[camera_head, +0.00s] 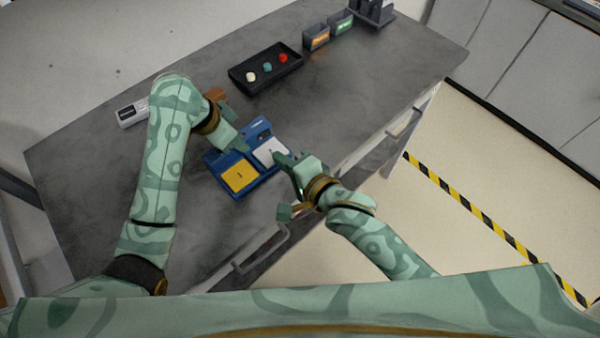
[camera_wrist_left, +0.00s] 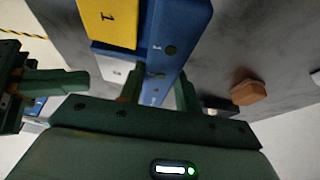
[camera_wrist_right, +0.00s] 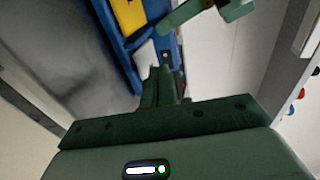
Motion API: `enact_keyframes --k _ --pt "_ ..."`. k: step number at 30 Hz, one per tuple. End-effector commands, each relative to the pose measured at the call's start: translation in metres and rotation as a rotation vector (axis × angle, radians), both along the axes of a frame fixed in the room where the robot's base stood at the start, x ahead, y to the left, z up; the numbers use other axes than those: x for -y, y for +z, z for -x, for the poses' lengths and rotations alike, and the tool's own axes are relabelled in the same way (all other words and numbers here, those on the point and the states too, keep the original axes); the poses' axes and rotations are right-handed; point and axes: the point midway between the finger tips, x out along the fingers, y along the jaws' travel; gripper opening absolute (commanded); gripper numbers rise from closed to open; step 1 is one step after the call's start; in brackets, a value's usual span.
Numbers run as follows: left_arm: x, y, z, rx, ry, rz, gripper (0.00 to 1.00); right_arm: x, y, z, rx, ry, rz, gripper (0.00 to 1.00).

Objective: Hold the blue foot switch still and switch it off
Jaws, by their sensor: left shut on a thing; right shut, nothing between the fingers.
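The blue foot switch (camera_head: 211,158) lies on the dark grey cart top, with a yellow pedal (camera_head: 239,177) on the left and a white pedal (camera_head: 270,152) on the right. My left gripper (camera_head: 240,142) is shut on the switch's far edge; in the left wrist view the blue body (camera_wrist_left: 158,86) sits between its fingers. My right gripper (camera_head: 279,157) is shut and empty at the white pedal. In the right wrist view its closed fingertips (camera_wrist_right: 160,72) point at the white pedal (camera_wrist_right: 147,54). I cannot tell whether they touch it.
A black tray (camera_head: 240,84) with white, teal and red round pieces stands farther back. Two labelled grey bins (camera_head: 316,38) are behind it. A white box (camera_head: 131,112) and a brown block (camera_head: 215,94) lie near my left arm. The cart's front edge has handles (camera_head: 262,250).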

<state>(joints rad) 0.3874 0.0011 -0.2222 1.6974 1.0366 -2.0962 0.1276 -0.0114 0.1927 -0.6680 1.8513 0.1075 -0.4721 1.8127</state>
Motion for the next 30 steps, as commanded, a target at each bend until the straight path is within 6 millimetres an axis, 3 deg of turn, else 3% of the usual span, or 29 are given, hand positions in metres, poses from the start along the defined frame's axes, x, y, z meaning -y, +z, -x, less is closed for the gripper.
enact_keyframes --k 3,9,25,26,28,30 --pt "-0.001 0.001 -0.001 0.002 0.002 -0.001 0.00 0.014 0.007 0.023 -0.002 0.000 0.000 0.00" --pt "-0.002 0.001 -0.001 0.002 0.003 -0.003 0.00 0.030 0.016 0.047 -0.002 -0.001 0.002 0.00" --pt "-0.002 0.001 -0.001 0.002 0.005 -0.003 0.00 0.035 0.020 0.056 0.000 0.000 0.001 0.00" --pt "-0.002 0.001 -0.001 0.002 0.005 -0.003 0.36 0.035 0.020 0.056 0.000 0.000 0.001 0.00" --pt "-0.002 0.001 -0.001 0.002 0.005 -0.003 0.56 0.035 0.020 0.055 -0.001 0.000 0.001 0.00" --pt "-0.002 0.001 -0.001 0.002 0.005 -0.003 0.59 0.035 0.020 0.055 -0.001 0.000 0.001 0.00"
